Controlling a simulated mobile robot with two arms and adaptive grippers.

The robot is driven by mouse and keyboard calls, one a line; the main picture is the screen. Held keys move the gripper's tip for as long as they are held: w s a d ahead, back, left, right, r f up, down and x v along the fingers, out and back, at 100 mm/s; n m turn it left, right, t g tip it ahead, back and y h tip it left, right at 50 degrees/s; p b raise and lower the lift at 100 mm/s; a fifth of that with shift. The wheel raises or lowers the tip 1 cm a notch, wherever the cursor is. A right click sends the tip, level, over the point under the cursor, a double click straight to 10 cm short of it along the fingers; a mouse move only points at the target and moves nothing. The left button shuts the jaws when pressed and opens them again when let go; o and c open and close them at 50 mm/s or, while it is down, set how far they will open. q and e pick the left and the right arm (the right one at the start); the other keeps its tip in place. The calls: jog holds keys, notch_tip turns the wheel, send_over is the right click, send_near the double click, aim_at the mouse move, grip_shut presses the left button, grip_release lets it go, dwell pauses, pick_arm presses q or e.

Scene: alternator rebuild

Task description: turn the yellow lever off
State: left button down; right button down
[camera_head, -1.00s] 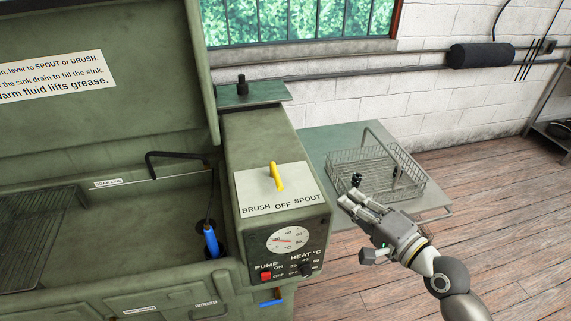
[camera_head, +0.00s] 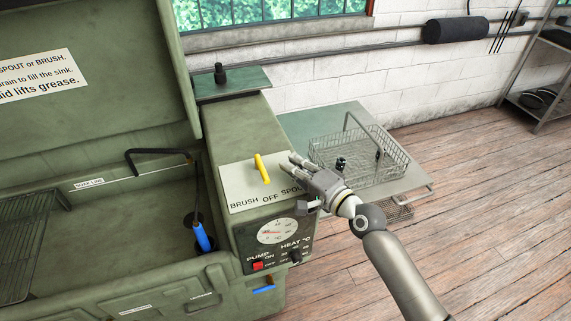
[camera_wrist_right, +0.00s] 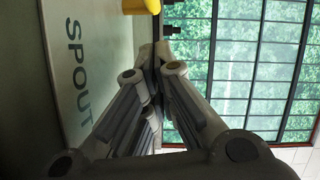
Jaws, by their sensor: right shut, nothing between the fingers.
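The yellow lever (camera_head: 262,168) stands on a pale label plate (camera_head: 237,190) on top of the green control housing. The plate reads BRUSH at left, OFF in the middle and SPOUT at right. Which word the lever is set to is hard to tell. My right gripper (camera_head: 291,161) is shut and empty, over the SPOUT side of the plate, just right of the lever with a small gap. In the right wrist view the shut fingers (camera_wrist_right: 153,58) point toward the lever's end (camera_wrist_right: 141,6), which is cut off at the top edge. My left gripper is out of view.
The open green parts washer holds a sink with a bent black spout (camera_head: 150,152) and a blue brush (camera_head: 202,237). A heat dial (camera_head: 277,231) and red pump switch (camera_head: 258,266) are on the housing's front. A wire basket (camera_head: 385,165) sits on the side shelf.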

aim_at(262, 173)
jog(key=shift+s+a+p, duration=0.2)
jog(key=shift+s+a, duration=0.1)
jog(key=shift+a, duration=0.25)
jog(key=shift+s+a+p, duration=0.15)
jog(key=shift+s+a, duration=0.1)
jog(key=shift+a, duration=0.25)
jog(key=shift+f, duration=0.15)
jog(key=shift+s+a+p, duration=0.35)
jog(key=shift+s+a, duration=0.2)
jog(key=shift+a, duration=0.15)
jog(key=shift+w, duration=0.1)
